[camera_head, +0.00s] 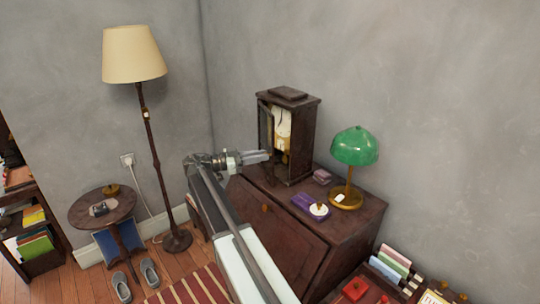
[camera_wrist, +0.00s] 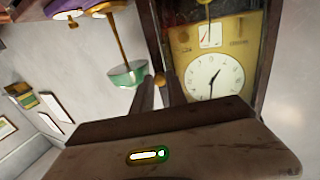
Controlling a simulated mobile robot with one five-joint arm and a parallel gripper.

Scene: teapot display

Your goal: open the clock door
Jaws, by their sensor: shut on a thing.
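The clock (camera_head: 302,140) is a dark wooden case standing upright on the cabinet. Its pale dial and brass parts show through the front in the head view, and the wrist view shows the white clock dial (camera_wrist: 214,77) upside down. A dark door frame (camera_head: 264,125) shows at the case's left front; how far the door stands open is hard to tell. My gripper (camera_head: 269,156) reaches in from the left at the lower front of the clock. In the wrist view its two fingers (camera_wrist: 160,92) are shut on a small brass knob (camera_wrist: 159,79) at the door's edge.
A green lamp (camera_head: 355,147) stands right of the clock, with a purple box (camera_head: 310,206) in front of it. The wooden cabinet (camera_head: 270,232) lies below my arm. A floor lamp (camera_head: 155,165) and a small round table (camera_head: 102,208) stand at left.

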